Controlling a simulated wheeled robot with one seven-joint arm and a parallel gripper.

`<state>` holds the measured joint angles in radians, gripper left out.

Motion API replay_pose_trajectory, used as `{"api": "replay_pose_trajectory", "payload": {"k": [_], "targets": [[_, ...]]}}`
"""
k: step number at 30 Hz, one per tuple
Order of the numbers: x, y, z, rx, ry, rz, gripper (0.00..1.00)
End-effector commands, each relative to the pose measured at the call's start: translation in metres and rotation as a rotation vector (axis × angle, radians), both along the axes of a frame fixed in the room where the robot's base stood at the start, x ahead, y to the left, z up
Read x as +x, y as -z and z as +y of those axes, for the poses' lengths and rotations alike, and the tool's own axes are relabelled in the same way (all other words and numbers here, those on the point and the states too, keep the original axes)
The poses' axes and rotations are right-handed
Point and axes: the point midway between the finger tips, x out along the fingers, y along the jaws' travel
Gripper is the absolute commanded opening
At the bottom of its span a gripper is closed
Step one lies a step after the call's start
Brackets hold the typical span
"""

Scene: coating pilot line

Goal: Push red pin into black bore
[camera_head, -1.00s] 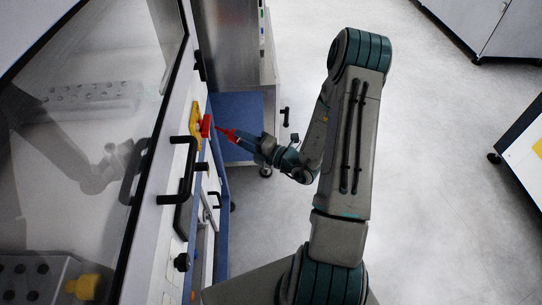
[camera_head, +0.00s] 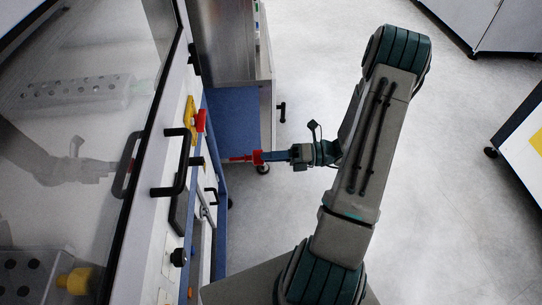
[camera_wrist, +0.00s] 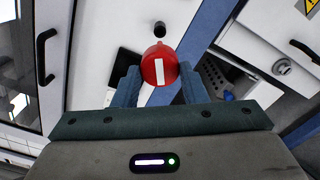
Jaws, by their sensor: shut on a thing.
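My gripper (camera_head: 268,156) is shut on the red pin (camera_head: 244,158), which points left toward the white panel. It stands apart from the panel. In the wrist view, the pin's round red head (camera_wrist: 159,66) with a white bar sits between my fingers (camera_wrist: 159,85). In the head view, a black round part (camera_head: 179,257) sits low on the panel.
A yellow piece (camera_head: 190,110) with a red part (camera_head: 200,121) is on the panel. A black bar handle (camera_head: 182,170) juts out from it. A blue-shelved metal cart (camera_head: 235,115) stands behind the gripper.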

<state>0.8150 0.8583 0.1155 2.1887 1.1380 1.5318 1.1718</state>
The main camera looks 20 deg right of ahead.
Motion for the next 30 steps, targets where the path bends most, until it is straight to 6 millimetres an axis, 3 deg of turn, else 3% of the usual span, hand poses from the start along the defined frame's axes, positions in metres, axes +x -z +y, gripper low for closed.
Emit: {"api": "replay_pose_trajectory", "payload": {"k": [6,21,30], "targets": [[-0.001,-0.002,-0.001,0.001,0.001,0.001,0.11],[0.013,0.0,0.043,0.002,-0.001,-0.001,0.11],[0.017,0.0,0.054,0.0,0.001,0.0,0.11]]}}
